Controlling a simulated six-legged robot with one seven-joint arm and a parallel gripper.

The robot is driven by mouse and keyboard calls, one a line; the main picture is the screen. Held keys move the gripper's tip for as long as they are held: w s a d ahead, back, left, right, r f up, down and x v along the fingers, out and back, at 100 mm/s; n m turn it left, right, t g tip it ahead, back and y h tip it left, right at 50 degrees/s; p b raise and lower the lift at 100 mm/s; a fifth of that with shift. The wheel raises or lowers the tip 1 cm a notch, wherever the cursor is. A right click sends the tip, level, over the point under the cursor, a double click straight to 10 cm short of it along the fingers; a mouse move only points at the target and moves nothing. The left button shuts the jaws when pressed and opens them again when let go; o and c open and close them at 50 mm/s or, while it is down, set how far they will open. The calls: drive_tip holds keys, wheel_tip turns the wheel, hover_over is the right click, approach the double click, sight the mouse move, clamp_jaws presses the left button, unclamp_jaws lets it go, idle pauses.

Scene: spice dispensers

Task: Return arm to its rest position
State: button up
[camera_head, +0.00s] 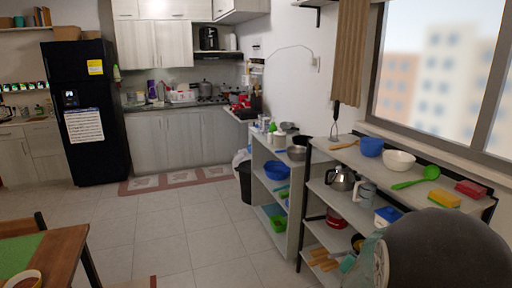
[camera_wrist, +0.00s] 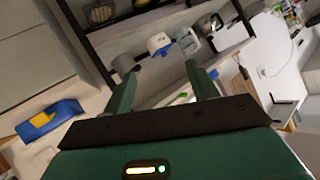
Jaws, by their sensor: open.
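My gripper (camera_wrist: 158,80) shows in the wrist view as two green fingers on a dark bar. The fingers stand apart with nothing held between them. Beyond the fingertips are a blue-and-white container (camera_wrist: 158,43) and a grey cup (camera_wrist: 187,40), apart from the gripper as far as I can tell. In the head view, my arm shows as a large dark rounded link with teal parts at the lower right, in front of the shelf rack. My gripper's fingers cannot be made out in that view.
The shelf rack (camera_head: 317,187) by the window holds a kettle (camera_head: 341,178), a blue bowl (camera_head: 371,147), a white bowl (camera_head: 398,160) and a green ladle (camera_head: 416,178). A wooden table (camera_head: 66,250) is at lower left. The tiled floor (camera_head: 170,228) between is clear.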

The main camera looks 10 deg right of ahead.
drive_tip(key=s+a+r+n+y, duration=0.25)
drive_tip(key=a+r, duration=0.25)
drive_tip(key=a, duration=0.4)
drive_tip(key=s+a+r+n+y, duration=0.1)
drive_tip(key=a+r+n+y, duration=0.3)
drive_tip(key=a, duration=0.5)
drive_tip(key=s+a+r+n+g+y, duration=0.1)
drive_tip(key=s+a+r+n+g, duration=0.1)
drive_tip(key=s, duration=0.6)
drive_tip(key=s+a+r+n+g, duration=0.2)
drive_tip(key=s+a+r+n, duration=0.1)
drive_tip(key=s+a, duration=0.4)
drive_tip(key=shift+s+a+n+y, duration=0.35)
drive_tip(key=shift+s+n, duration=0.2)
drive_tip(key=shift+s, duration=0.5)
drive_tip(key=c, duration=0.5)
drive_tip(key=shift+d, duration=0.15)
